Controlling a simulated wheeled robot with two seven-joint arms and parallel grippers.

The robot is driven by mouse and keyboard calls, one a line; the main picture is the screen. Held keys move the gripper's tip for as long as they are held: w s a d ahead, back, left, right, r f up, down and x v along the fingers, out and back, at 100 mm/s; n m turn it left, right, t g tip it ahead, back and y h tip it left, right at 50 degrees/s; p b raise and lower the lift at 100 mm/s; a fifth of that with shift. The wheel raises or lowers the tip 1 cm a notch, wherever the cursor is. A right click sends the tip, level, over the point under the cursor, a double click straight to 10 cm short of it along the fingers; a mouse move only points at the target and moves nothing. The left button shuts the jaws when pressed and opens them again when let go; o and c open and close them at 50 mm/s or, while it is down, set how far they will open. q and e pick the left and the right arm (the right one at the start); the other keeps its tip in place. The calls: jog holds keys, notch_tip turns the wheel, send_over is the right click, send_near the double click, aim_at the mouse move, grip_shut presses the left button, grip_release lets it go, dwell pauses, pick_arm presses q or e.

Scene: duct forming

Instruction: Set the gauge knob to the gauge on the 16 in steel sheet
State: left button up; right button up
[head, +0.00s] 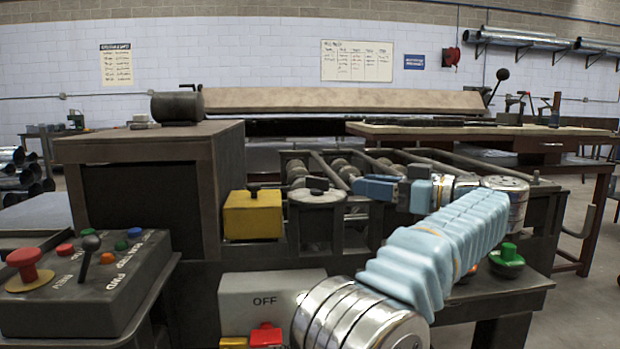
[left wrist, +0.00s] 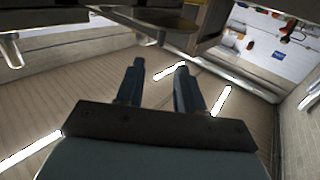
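A grey round dial with a dark knob on top (head: 317,190), likely the gauge knob, sits on the machine in the middle of the head view. No gauge marks can be read on it.
A yellow box (head: 253,214) with a dark knob stands left of the dial. A grey OFF box (head: 268,300) is below. A control box (head: 88,280) with a lever and coloured buttons is at the left. Machine rollers (head: 335,168) lie close behind the dial.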

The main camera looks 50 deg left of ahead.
aim_at(329, 180)
pick_arm(q)
jog(key=x, duration=1.1)
jog(key=shift+s+a+f, duration=0.1)
jog(key=shift+a, duration=0.25)
grip_shut()
